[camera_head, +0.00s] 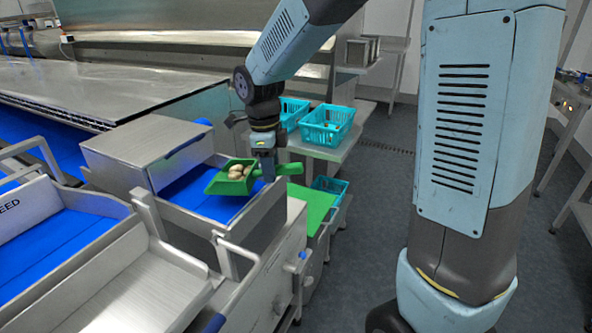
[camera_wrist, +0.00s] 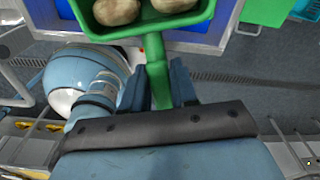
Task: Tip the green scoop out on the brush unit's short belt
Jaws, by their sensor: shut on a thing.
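My gripper (camera_head: 265,168) is shut on the handle of the green scoop (camera_head: 228,185). In the wrist view my gripper (camera_wrist: 158,88) has its two fingers on either side of the green handle. The scoop looks about level, above the blue short belt (camera_head: 205,197) of the brush unit (camera_head: 150,150). I cannot tell exactly how high it is. The part of the belt behind the scoop is hidden.
A steel hood covers the belt's left end, and steel side walls edge it. A wider blue feed belt (camera_head: 50,245) lies at the left. Teal baskets (camera_head: 328,126) stand on a shelf behind. A green mat (camera_head: 312,208) lies right of the unit. Grey floor (camera_head: 375,200) is open at the right.

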